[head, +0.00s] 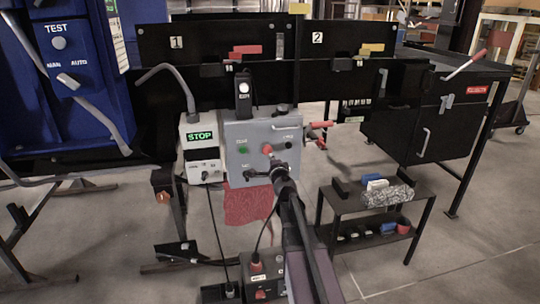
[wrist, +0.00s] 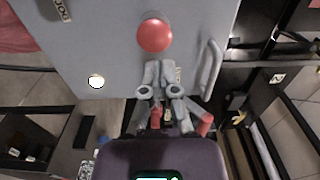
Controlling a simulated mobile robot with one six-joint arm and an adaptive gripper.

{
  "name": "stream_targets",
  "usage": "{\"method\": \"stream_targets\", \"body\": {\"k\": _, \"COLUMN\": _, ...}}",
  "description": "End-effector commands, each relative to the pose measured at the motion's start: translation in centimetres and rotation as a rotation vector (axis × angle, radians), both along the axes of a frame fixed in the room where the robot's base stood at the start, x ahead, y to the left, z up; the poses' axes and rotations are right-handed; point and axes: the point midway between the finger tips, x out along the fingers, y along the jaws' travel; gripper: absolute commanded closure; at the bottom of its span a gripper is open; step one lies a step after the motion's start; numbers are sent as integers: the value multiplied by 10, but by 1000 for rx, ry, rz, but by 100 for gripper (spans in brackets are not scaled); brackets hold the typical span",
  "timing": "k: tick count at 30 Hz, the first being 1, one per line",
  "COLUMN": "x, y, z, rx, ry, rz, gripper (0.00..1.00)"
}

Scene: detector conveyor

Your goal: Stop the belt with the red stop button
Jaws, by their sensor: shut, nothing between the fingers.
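The red stop button (head: 267,149) is a round red knob on the front of the grey control box (head: 236,134). In the wrist view the red button (wrist: 154,35) is large, just above the fingertips. My gripper (head: 280,170) is in front of the box's lower right part, below and slightly right of the button in the head view. In the wrist view my gripper (wrist: 166,68) is shut and empty, its fingertips pointing at the box face near the button. I cannot tell whether they touch the box. A green button (head: 243,149) sits left of the red one.
A white box with a green STOP display (head: 199,136) adjoins the box's left. A red cloth (head: 248,203) hangs below. A handle (wrist: 212,68) stands out near my fingers. A small shelf table (head: 345,203) is at right, and a floor-level box (head: 262,288) with red knobs is below.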

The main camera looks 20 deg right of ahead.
Motion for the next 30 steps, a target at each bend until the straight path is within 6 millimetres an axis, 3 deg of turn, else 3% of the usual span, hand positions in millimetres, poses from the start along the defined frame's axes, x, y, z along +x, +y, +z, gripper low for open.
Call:
{"method": "stream_targets", "body": {"k": 1, "x": -16, "y": 3, "z": 0, "rx": 0, "ry": 0, "rz": 0, "gripper": 100}}
{"method": "stream_targets", "body": {"k": 3, "x": -28, "y": 6, "z": 0, "rx": -1, "ry": 0, "rz": -1, "gripper": 100}}
{"method": "stream_targets", "body": {"k": 13, "x": -77, "y": 17, "z": -1, "rx": -1, "ry": 0, "rz": 1, "gripper": 100}}
{"method": "stream_targets", "body": {"k": 19, "x": -89, "y": 19, "z": -1, "rx": -1, "ry": 0, "rz": 1, "gripper": 100}}
{"method": "stream_targets", "body": {"k": 30, "x": -90, "y": 21, "z": -1, "rx": -1, "ry": 0, "rz": 2, "gripper": 100}}
